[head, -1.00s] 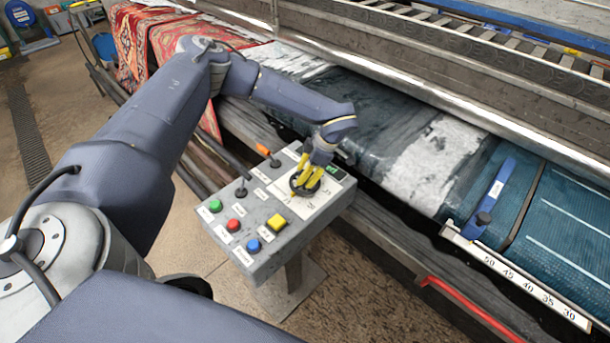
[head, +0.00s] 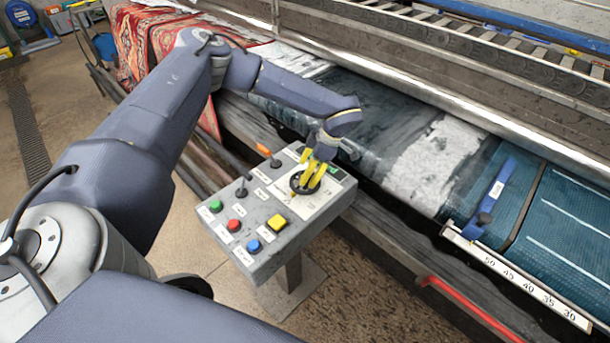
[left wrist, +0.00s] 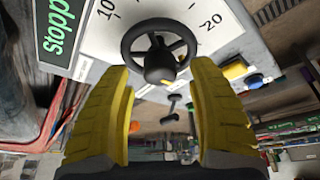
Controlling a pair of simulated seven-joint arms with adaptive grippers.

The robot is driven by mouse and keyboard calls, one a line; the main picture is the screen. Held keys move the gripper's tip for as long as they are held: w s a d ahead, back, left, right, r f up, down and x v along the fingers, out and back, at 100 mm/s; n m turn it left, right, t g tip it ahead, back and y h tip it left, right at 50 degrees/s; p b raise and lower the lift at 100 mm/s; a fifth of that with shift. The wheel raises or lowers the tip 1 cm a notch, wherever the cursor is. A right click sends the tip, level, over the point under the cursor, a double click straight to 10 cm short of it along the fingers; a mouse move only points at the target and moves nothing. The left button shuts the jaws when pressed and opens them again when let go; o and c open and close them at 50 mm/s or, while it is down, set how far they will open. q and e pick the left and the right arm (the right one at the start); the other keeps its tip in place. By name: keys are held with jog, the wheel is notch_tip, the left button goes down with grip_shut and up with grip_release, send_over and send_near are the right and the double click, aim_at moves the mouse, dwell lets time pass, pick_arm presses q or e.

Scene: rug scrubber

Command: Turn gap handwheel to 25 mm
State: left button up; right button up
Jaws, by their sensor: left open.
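The black gap handwheel (head: 297,186) sits on the white dial plate of the grey control box. In the left wrist view the handwheel (left wrist: 137,30) shows its rim, spokes and hub, with the dial numbers 10 and 20 beside it and a small yellow mark near the hub. My left gripper (head: 314,174) is over the wheel with its yellow fingers pointing down. In the left wrist view the left gripper (left wrist: 160,70) is open, one finger on each side of the hub, with nothing clamped. Whether the fingertips touch the rim I cannot tell. My right gripper is not in view.
The control box has green (head: 215,205), red (head: 234,225), blue (head: 254,246) and yellow (head: 277,222) buttons, plus an orange-tipped lever (head: 268,154) and a black lever (head: 241,183). A green display (left wrist: 62,32) reads "Stopped". A numbered scale (head: 515,277) lies right.

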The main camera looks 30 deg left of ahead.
pick_arm(q)
jog(key=v, duration=0.9)
jog(key=shift+r, duration=0.4)
jog(key=shift+w+f, duration=0.1)
